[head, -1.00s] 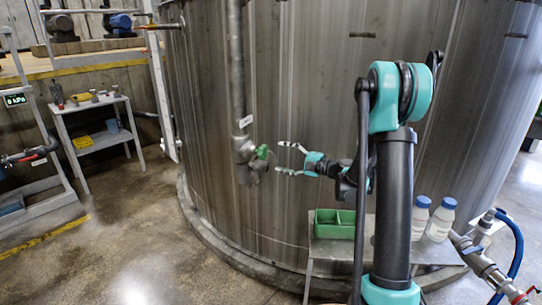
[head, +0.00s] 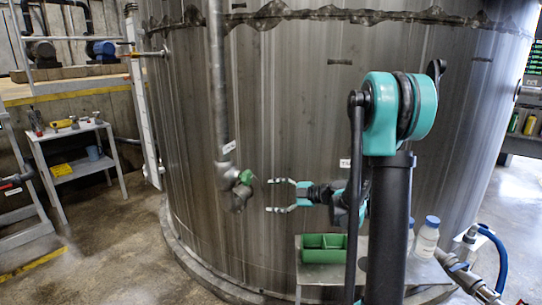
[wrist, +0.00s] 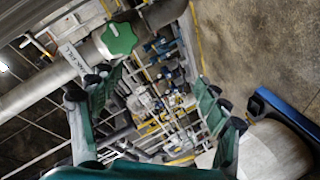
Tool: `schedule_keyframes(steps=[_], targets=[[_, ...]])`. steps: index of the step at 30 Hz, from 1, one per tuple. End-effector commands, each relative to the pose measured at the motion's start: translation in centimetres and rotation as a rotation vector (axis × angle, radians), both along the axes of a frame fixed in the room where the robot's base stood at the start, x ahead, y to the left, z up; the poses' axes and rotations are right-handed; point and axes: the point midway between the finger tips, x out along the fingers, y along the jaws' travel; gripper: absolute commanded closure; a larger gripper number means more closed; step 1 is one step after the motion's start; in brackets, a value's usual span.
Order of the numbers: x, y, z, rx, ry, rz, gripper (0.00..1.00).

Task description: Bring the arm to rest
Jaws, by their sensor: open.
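My gripper (head: 281,194) is open and empty in the head view, pointing left in front of the large grey metal tank (head: 290,110). A pipe (head: 217,80) runs down the tank and ends in a fitting with a green valve knob (head: 246,177), just left of my fingertips and apart from them. In the wrist view, my gripper's fingers (wrist: 155,105) are spread with nothing between them. The green knob (wrist: 118,38) shows there at the upper left, on its grey pipe.
A small table (head: 395,296) below my arm carries a green divided tray (head: 324,249) and white bottles with blue caps (head: 427,238). A blue hose (head: 503,262) and pipework stand at the right. A grey cart (head: 77,160) with tools stands at the left. Floor between is clear.

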Motion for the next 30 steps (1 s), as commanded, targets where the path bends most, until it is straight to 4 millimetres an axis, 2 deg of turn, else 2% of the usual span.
schedule_keyframes(steps=[1, 8, 15, 24, 30], targets=[[-1.5, 0.0, -0.4, -0.020, 0.097, -0.028, 0.24], [-7.9, -2.0, -3.5, -0.101, 0.563, -0.265, 0.24], [-14.8, -6.0, -6.8, -0.139, 0.947, -0.646, 0.24], [-22.9, -12.8, -10.4, -0.050, 1.220, -1.247, 0.24], [-26.4, -16.5, -11.7, 0.066, 1.257, -1.546, 0.24]])
